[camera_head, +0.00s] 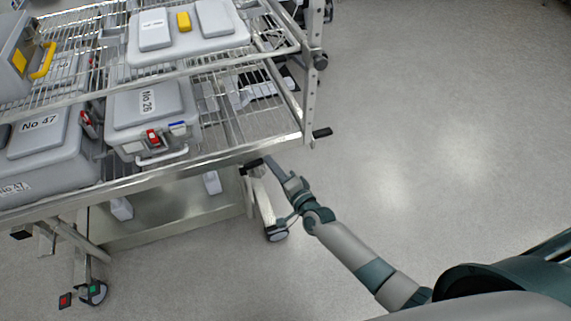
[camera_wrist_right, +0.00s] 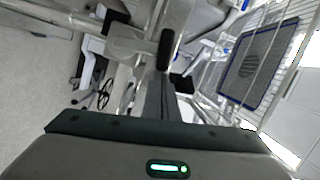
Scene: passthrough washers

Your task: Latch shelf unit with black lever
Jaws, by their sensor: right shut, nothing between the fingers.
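The shelf unit (camera_head: 220,153) is a metal wire-shelf cart filling the upper left of the head view. A black lever (camera_head: 252,165) sits under its lower front edge. Another black handle (camera_head: 322,132) sticks out at the right corner post. My right gripper (camera_head: 269,161) is shut and empty, with its tips just right of the lever under the shelf edge; contact cannot be told. In the right wrist view a black lever (camera_wrist_right: 165,50) hangs from a metal bar, just beyond the shut fingers (camera_wrist_right: 160,85). My left gripper is not in view.
Grey boxes labelled No 47 (camera_head: 38,125) and No 26 (camera_head: 146,100) stand on the lower shelf. A caster (camera_head: 276,233) is below the gripper, and another (camera_head: 92,292) with red and green pedals is at lower left. The floor (camera_head: 430,130) to the right is clear.

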